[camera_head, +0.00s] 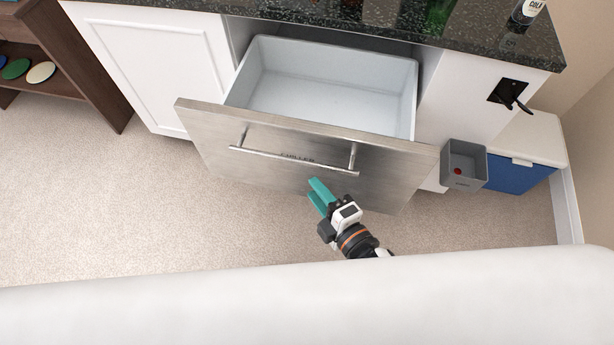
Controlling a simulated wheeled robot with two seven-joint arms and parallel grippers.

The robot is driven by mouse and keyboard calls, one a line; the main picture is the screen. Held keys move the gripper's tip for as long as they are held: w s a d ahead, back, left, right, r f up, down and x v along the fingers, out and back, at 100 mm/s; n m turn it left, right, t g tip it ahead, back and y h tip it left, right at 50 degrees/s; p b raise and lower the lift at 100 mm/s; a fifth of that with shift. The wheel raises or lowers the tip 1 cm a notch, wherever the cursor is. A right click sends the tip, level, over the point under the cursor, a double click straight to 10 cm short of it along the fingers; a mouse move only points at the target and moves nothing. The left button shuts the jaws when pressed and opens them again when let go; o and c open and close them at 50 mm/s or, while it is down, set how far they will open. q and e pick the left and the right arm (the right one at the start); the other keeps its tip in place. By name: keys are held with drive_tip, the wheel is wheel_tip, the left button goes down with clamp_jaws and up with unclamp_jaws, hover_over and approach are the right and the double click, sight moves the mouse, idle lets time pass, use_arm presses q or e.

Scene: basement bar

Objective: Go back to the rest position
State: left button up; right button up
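My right gripper (318,194) has teal fingers and stands in front of the lower part of the chiller drawer's metal front (225,145). Its two fingers show a narrow gap with nothing between them. The fingertips are just below the long bar handle (290,163) and do not appear to hold it. The drawer is pulled out, and its light grey tub (325,90) looks empty. My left gripper is not in the picture.
A dark speckled counter (470,40) with bottles (527,12) runs above the drawer. A grey bin (463,165) and a blue and white cooler (520,175) stand right. A brown shelf (85,60) stands left. Carpet (100,210) is clear at left.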

drive_tip(key=shift+s+d+r, duration=0.15)
drive_tip(key=shift+s+d, duration=0.15)
drive_tip(key=shift+s, duration=0.15)
drive_tip(key=s+d+f+m+g+h, duration=0.2)
drive_tip(key=d+f+m, duration=0.1)
drive_tip(key=f, duration=0.6)
drive_tip(key=s+d+f+m+g+h, duration=0.1)
drive_tip(key=s+d+f+m+g, duration=0.15)
drive_tip(key=f, duration=0.75)
drive_tip(key=s+d+f+m+g+h, duration=0.2)
drive_tip(key=d+f+m, duration=0.2)
drive_tip(key=f, duration=0.5)
drive_tip(key=s+d+f+m+g+h, duration=0.1)
drive_tip(key=s+d+f+m+g, duration=0.1)
drive_tip(key=s+f, duration=0.3)
drive_tip(key=s+d+f+m+g, duration=0.2)
drive_tip(key=s+d+f+m, duration=0.1)
drive_tip(key=s, duration=0.5)
drive_tip(key=s+d+f+m+g+h+p, duration=0.1)
drive_tip(key=s+d+f+m+g, duration=0.2)
drive_tip(key=s+f+m, duration=0.2)
drive_tip(key=s+f, duration=0.1)
drive_tip(key=s, duration=0.1)
drive_tip(key=shift+s+d+f+h, duration=0.25)
drive_tip(key=shift+s+f+h, duration=0.05)
drive_tip(key=shift+s, duration=0.05)
